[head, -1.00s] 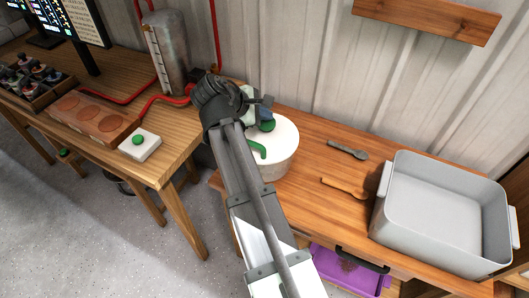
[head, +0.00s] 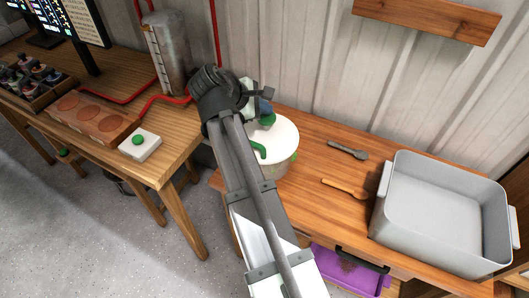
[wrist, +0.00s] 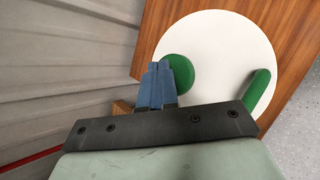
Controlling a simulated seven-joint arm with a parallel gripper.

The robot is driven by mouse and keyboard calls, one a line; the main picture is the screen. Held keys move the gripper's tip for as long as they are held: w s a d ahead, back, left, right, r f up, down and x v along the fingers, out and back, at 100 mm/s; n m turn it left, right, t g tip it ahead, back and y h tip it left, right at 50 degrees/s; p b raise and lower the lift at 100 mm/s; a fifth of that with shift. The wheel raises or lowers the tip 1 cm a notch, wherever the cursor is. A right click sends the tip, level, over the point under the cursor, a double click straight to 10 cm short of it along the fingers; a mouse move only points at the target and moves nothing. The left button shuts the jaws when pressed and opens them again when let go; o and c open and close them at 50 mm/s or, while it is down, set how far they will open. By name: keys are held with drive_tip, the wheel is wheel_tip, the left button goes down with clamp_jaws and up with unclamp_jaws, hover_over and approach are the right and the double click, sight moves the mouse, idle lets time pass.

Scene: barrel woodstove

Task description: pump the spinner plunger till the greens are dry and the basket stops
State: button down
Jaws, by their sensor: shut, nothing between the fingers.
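The salad spinner is a round tub with a white lid (head: 284,134) on the wooden bench, and it shows from above in the wrist view (wrist: 222,50). Its green plunger knob (head: 267,120) stands up from the lid; it also shows in the wrist view (wrist: 183,74). A green lever-like bar (head: 258,149) lies near the lid's edge. My gripper (head: 265,107) is shut and empty, pointing down, with its blue fingertips (wrist: 160,68) directly at the knob's top. I cannot tell whether they touch it. The greens and the basket inside are hidden.
A grey bin (head: 445,205) stands on the bench to the right, with a grey utensil (head: 347,149) and a wooden spoon (head: 345,187) between. A corrugated wall (head: 320,70) rises close behind. A white box with a green button (head: 139,143) sits on the left table.

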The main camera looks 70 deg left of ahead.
sight(265, 117)
drive_tip(key=shift+r, duration=0.15)
drive_tip(key=shift+r, duration=2.9)
drive_tip(key=shift+w, duration=0.1)
